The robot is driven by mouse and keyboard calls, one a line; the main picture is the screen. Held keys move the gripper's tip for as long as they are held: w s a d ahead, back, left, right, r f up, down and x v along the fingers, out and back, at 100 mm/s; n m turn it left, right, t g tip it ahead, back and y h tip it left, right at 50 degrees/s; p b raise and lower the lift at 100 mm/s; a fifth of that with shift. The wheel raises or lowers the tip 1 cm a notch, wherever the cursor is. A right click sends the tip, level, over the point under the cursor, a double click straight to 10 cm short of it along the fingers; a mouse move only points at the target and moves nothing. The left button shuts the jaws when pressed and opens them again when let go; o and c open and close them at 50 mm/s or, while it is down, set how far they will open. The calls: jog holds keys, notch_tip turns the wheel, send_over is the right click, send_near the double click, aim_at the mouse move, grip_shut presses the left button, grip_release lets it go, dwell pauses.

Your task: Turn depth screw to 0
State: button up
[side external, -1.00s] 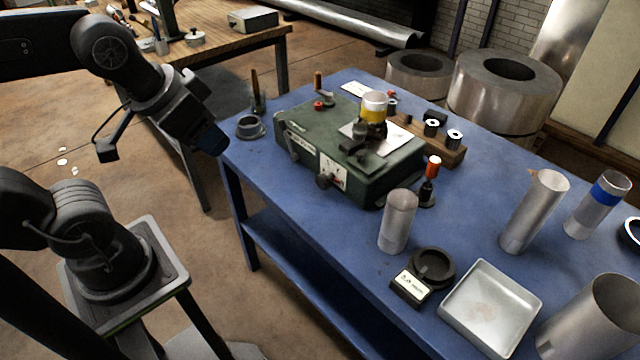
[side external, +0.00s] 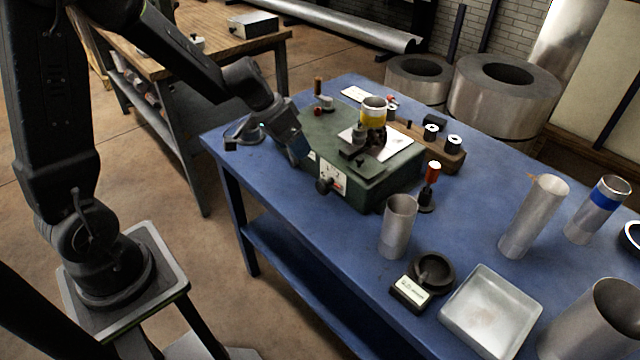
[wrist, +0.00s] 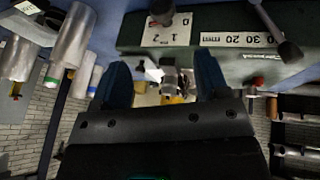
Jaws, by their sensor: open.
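The green machine (side external: 350,180) stands on the blue bench. Its front carries a white dial plate (side external: 332,172) with a dark knob (side external: 324,185), which I take for the depth screw. In the wrist view the plate (wrist: 167,32) shows 0, 1 and 2 and a red mark, with the knob (wrist: 162,10) at the top edge; its exact setting is unclear. My gripper (side external: 298,152) is at the machine's front left, left of and above the knob, apart from it. In the wrist view its blue fingers (wrist: 163,78) are spread with nothing gripped.
A lever (wrist: 275,30) beside a numbered scale (wrist: 235,38) is close by on the machine's front. A yellow-banded pipe piece (side external: 373,110) stands on top. A red-topped tool (side external: 430,185) and a metal pipe (side external: 397,228) stand to the right.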

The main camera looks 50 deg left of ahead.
aim_at(319, 183)
jog(key=x, duration=1.4)
jog(key=shift+a+f, duration=0.2)
jog(key=c, duration=0.9)
